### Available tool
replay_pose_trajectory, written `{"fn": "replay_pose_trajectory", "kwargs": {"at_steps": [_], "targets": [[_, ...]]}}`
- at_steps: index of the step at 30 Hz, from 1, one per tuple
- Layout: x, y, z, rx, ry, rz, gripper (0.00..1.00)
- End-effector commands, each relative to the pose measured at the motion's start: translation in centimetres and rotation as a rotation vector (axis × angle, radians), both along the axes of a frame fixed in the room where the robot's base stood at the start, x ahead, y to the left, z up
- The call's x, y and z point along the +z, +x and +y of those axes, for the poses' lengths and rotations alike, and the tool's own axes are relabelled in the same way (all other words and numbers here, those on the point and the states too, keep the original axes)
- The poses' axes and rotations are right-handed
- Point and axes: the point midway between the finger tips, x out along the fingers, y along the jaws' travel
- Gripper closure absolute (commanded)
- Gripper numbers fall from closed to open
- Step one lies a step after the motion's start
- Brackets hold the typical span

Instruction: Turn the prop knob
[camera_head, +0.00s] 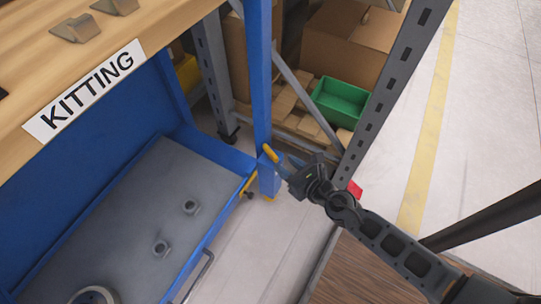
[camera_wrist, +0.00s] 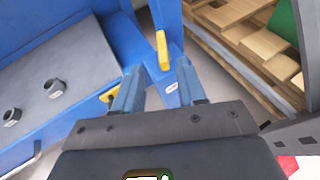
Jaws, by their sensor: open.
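A yellow elongated knob (camera_head: 269,153) sits on the blue post at the right end of the blue bench. It also shows in the wrist view (camera_wrist: 163,50), upright and just beyond my fingertips. I take it for the prop knob. My gripper (camera_head: 279,166) is beside the post. In the wrist view my gripper (camera_wrist: 158,82) is open with nothing between its fingers. The knob lies ahead of the gap, apart from both fingers as far as I can tell. A second yellow piece (camera_wrist: 110,95) on the bench edge is close to the left finger.
The blue bench has a grey tray (camera_head: 130,225) with two nuts and a KITTING sign (camera_head: 83,91). A grey rack upright (camera_head: 385,90) stands close to my arm. Boxes and a green bin (camera_head: 340,101) fill the rack. Open floor lies right.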

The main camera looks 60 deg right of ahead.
Motion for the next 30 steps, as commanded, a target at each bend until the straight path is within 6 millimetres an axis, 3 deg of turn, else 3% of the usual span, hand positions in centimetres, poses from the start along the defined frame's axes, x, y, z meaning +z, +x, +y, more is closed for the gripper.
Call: {"fn": "replay_pose_trajectory", "kwargs": {"at_steps": [18,30], "targets": [[-3.1,6.2,-2.9,-0.002,-0.028,0.008,0.6],[-3.2,6.7,-3.1,0.0,-0.028,0.009,0.61]]}}
